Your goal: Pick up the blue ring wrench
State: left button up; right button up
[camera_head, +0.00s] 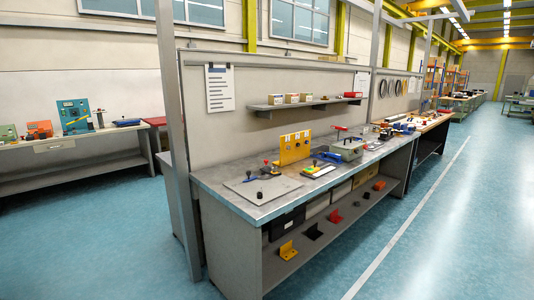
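The blue ring wrench cannot be made out for certain from this distance. A small slim blue thing (251,180) lies on the near part of the grey workbench (215,182), beside a flat grey plate (241,189). Another blue thing (328,157) lies farther along the bench, just left of a grey box (347,149). I cannot tell whether either is the wrench. Neither of my grippers shows in the head view.
A yellow upright plate (295,148) stands on the bench. A wall shelf (300,104) carries boxes. A grey post (172,120) rises at the bench's near left. The lower shelf holds bins and brackets. Blue floor (440,230) is clear on the right.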

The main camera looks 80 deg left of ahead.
aim_at(328, 155)
jog(key=u, duration=2.25)
jog(key=i+l+z, duration=0.2)
jog(key=i+z, duration=0.15)
jog(key=i, duration=0.3)
jog(key=i+l+z, duration=0.15)
jog(key=i, duration=0.65)
jog(key=i+l+z, duration=0.15)
jog(key=i, duration=0.7)
